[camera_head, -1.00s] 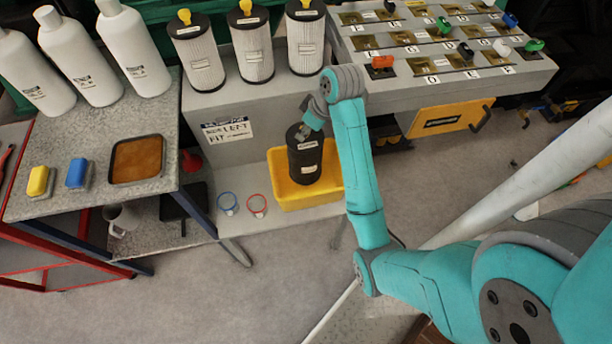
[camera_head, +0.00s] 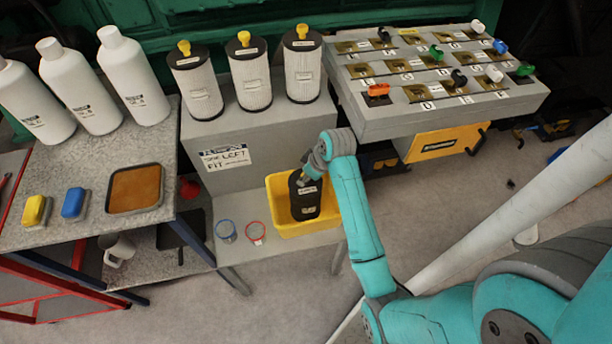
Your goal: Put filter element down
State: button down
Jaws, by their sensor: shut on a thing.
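The filter element, a black cylinder with a white label (camera_head: 305,205), stands roughly upright inside the yellow bin (camera_head: 333,221) on the low shelf. My gripper (camera_head: 306,178) is at the top of the black cylinder and is shut on it. The fingertips are small and partly hidden by my wrist. I cannot tell whether the cylinder's base touches the bin floor. Three white filters with black caps and yellow knobs, the middle one (camera_head: 250,80) among them, stand on the grey bench above.
A blue ring (camera_head: 226,231) and a red ring (camera_head: 256,233) lie left of the bin. A sign (camera_head: 226,158) is on the bench front. A panel of coloured switches (camera_head: 440,75) stands at right. White bottles (camera_head: 133,75) and an orange tray (camera_head: 135,188) are at left.

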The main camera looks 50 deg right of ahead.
jog(key=c, duration=0.9)
grip_release()
jog(key=v, duration=1.2)
jog(key=shift+w+r, duration=0.1)
